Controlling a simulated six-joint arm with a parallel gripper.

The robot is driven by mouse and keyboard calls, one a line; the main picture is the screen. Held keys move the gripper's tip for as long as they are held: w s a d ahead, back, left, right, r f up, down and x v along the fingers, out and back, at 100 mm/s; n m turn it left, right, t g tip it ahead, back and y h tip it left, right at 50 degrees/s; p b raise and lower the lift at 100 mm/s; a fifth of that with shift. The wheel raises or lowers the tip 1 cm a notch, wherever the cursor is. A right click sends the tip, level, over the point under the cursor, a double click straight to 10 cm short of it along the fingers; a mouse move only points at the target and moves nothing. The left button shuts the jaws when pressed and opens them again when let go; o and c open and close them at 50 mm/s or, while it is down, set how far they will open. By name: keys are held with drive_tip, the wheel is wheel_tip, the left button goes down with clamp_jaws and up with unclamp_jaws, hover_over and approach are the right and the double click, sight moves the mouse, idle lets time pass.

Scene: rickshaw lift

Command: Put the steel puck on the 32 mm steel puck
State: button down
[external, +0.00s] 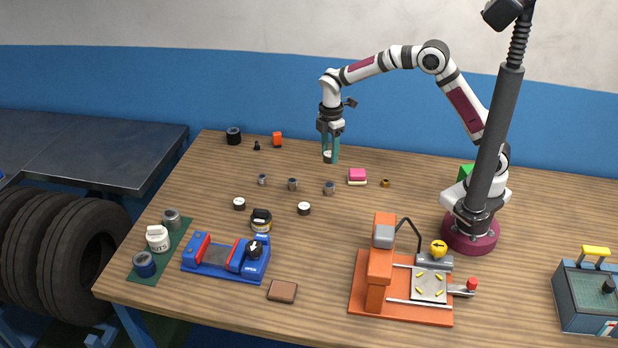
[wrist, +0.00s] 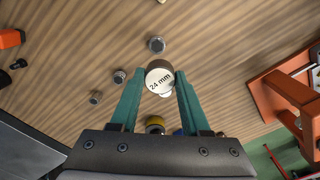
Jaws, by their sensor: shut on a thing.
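My gripper (external: 331,150) is raised above the far middle of the table. Its green fingers (wrist: 157,88) are shut on a round puck with a white top marked "24 mm" (wrist: 159,76). The held puck also shows between the fingertips in the external view (external: 328,156), clear of the table. Two dark-sided pucks with white tops stand on the table, one at the left (external: 239,203) and one nearer the middle (external: 304,208). Their labels are too small to read. In the wrist view a white-topped thing (wrist: 166,95) is partly hidden behind the held puck.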

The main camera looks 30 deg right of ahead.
drive_tip(key=shift+w+f, duration=0.1)
drive_tip(key=shift+f, duration=0.15)
hover_over(304, 205)
wheel_tip(304, 205, down, 6)
drive_tip(key=shift+d+f, duration=0.15)
wheel_tip(304, 205, down, 4)
drive_tip(key=shift+f, duration=0.1)
drive_tip(key=shift+f, duration=0.1)
drive_tip(key=shift+c, duration=1.9)
unclamp_jaws()
